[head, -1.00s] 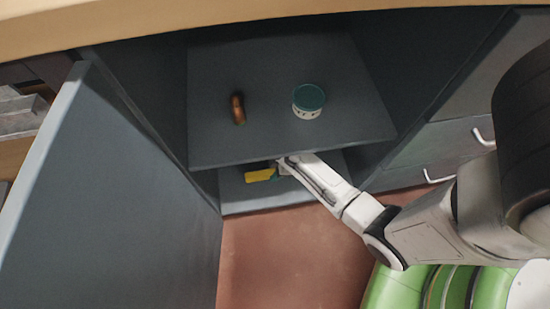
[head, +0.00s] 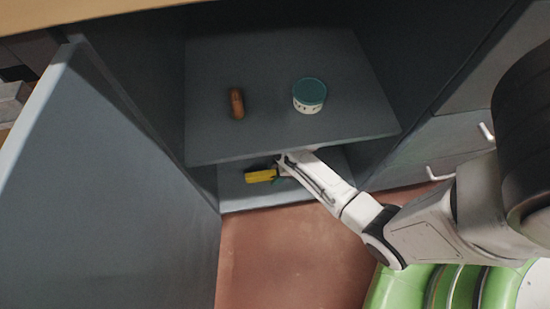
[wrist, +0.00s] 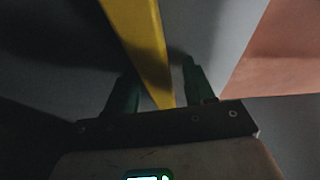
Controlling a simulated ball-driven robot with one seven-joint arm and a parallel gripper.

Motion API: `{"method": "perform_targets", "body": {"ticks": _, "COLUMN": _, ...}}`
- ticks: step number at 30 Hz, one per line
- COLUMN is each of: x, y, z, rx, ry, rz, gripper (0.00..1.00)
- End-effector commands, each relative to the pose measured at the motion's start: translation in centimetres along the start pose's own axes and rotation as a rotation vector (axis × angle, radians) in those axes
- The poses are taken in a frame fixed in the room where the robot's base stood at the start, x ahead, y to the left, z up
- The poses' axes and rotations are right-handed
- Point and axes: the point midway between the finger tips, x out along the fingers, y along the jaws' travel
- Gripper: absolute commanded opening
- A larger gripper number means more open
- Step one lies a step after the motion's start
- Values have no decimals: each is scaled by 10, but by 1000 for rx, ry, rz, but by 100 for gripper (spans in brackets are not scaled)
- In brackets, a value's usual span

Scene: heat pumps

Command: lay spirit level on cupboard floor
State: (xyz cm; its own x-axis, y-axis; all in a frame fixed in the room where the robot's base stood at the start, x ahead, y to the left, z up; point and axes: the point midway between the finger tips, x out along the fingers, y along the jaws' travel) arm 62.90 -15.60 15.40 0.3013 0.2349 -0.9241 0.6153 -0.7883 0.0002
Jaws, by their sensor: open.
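The spirit level (head: 262,176) is a yellow bar in the cupboard's lower compartment, just under the front edge of the shelf. It appears to lie on the cupboard floor (head: 240,202); the shelf partly hides that space. My gripper (head: 282,170) reaches in under the shelf at the level's right end, its fingers mostly hidden in the head view. In the wrist view, the yellow level (wrist: 140,38) runs between the two dark fingers of my gripper (wrist: 160,78). The fingers are apart, with a gap beside the bar, so the gripper is open and around the level without clamping it.
The shelf (head: 270,140) above my gripper carries a brown cylinder (head: 236,103) and a white tub with a teal lid (head: 309,96). The open cupboard door (head: 100,190) stands on the left. Drawers with white handles (head: 440,175) are on the right.

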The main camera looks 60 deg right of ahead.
Motion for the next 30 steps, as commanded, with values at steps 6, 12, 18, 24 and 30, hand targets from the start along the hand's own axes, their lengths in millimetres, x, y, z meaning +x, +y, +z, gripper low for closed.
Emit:
{"method": "perform_targets", "body": {"ticks": 6, "x": -8, "y": 0, "z": -2, "rx": 1, "ry": 0, "rz": 0, "gripper": 53}}
{"method": "perform_targets", "body": {"ticks": 12, "x": -26, "y": 0, "z": 19, "rx": 7, "ry": -3, "rz": 0, "gripper": 53}}
{"method": "perform_targets", "body": {"ticks": 18, "x": -42, "y": 0, "z": 59, "rx": 6, "ry": -1, "rz": -1, "gripper": 53}}
{"method": "perform_targets", "body": {"ticks": 24, "x": -54, "y": 0, "z": 92, "rx": 4, "ry": -1, "rz": 0, "gripper": 53}}
{"method": "perform_targets", "body": {"ticks": 30, "x": -60, "y": 0, "z": 108, "rx": 2, "ry": 0, "rz": 0, "gripper": 53}}
